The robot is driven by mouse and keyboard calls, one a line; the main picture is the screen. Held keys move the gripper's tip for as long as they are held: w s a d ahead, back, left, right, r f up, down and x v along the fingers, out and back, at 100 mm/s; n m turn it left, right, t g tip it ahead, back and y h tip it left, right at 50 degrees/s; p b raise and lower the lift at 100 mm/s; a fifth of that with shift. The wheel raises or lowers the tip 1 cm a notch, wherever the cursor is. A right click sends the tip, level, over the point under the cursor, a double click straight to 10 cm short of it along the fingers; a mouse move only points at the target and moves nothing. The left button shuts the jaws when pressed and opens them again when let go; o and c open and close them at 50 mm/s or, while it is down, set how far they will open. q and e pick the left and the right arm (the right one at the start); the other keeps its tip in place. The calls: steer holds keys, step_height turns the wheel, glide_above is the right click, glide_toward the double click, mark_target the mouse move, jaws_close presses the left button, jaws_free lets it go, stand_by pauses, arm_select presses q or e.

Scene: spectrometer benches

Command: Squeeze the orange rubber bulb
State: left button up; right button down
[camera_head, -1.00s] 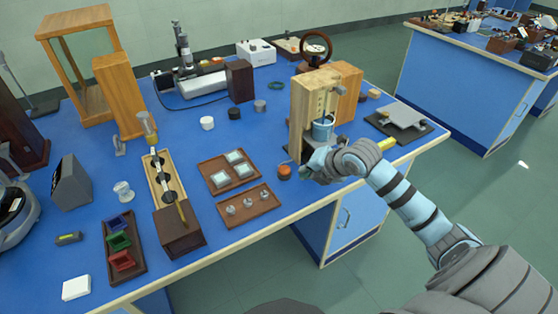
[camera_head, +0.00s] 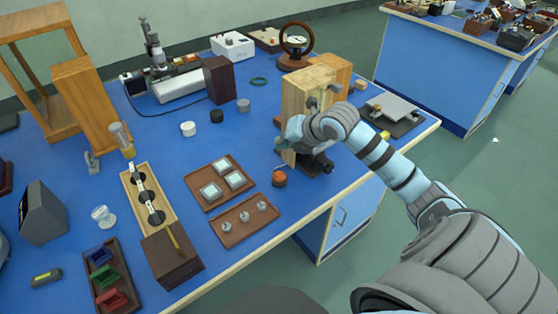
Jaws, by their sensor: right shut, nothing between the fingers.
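The orange rubber bulb (camera_head: 279,177), small and round with a dark base, sits on the blue bench near its front edge, beside the foot of a wooden stand (camera_head: 305,92). My right gripper (camera_head: 285,150) is in front of the stand, above the bulb in the picture and apart from it. Its fingers are mostly hidden by its own wrist and look shut and empty. The bulb is in plain view. My left gripper is not in view.
A brown tray with several small metal pieces (camera_head: 225,227) and another with square dishes (camera_head: 191,180) lie left of the bulb. A steering-type wheel (camera_head: 296,39) stands behind the wooden stand. A flat grey plate device (camera_head: 392,106) lies to the right.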

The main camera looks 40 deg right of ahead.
steer(key=b, duration=0.7)
glide_above(282, 173)
step_height(282, 173, down, 7)
steer(key=shift+f, duration=0.7)
steer(key=shift+f, duration=0.1)
steer(key=shift+f, duration=0.3)
steer(key=shift+f+b, duration=0.5)
steer(key=shift+f, duration=0.15)
stand_by(0.9)
steer(key=shift+r+p, duration=1.1)
steer(key=shift+p, duration=0.05)
